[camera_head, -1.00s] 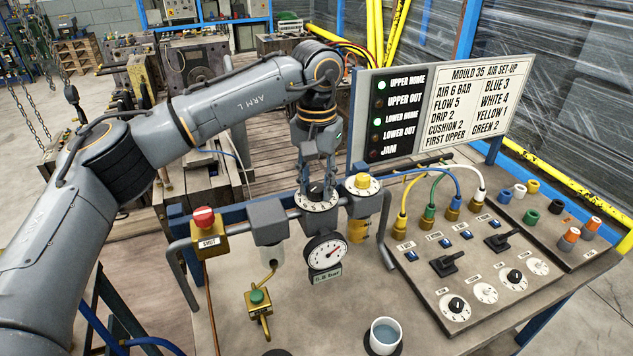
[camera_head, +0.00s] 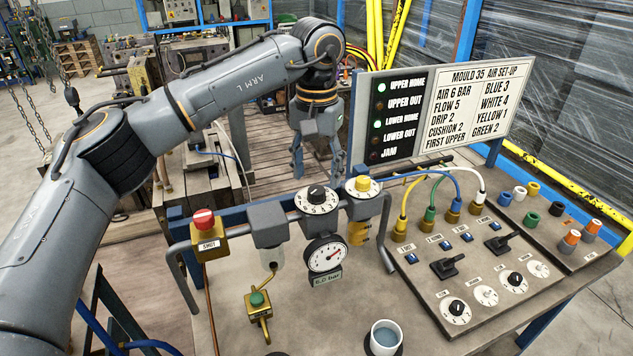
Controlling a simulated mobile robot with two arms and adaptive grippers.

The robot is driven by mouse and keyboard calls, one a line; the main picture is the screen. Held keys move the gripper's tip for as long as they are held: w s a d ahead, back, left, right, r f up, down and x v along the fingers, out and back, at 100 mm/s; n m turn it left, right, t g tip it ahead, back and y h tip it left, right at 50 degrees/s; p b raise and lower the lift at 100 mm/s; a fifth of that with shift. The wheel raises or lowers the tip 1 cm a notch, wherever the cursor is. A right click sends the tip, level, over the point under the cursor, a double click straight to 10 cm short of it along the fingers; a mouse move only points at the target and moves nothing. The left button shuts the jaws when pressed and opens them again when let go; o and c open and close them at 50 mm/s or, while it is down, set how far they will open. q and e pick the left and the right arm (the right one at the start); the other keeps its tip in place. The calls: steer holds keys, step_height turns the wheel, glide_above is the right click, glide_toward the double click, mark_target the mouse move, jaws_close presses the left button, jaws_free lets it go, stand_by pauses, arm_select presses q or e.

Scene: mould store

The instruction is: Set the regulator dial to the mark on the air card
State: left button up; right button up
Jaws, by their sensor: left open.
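The regulator dial (camera_head: 317,196) is a black knob on a white numbered scale, on top of the pipe-mounted air unit. Below it hangs a round pressure gauge (camera_head: 326,254) with a red needle; its small display (camera_head: 327,280) appears to read 6.0 bar. The air card (camera_head: 470,105) is a white board at the back, and its first line reads AIR 6 BAR. My left gripper (camera_head: 317,172) is open and empty, pointing down just above and behind the dial, apart from it. My right gripper is not in view.
A red-topped button box (camera_head: 207,237) and a yellow-knobbed unit (camera_head: 362,186) flank the dial. A status light panel (camera_head: 396,118) stands behind. A panel with coloured hoses and dials (camera_head: 460,262) lies right. A cup (camera_head: 384,338) stands at the front.

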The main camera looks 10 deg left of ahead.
mark_target(317, 189)
arm_select(q)
step_height(317, 189, up, 8)
steer(key=shift+r, duration=0.25)
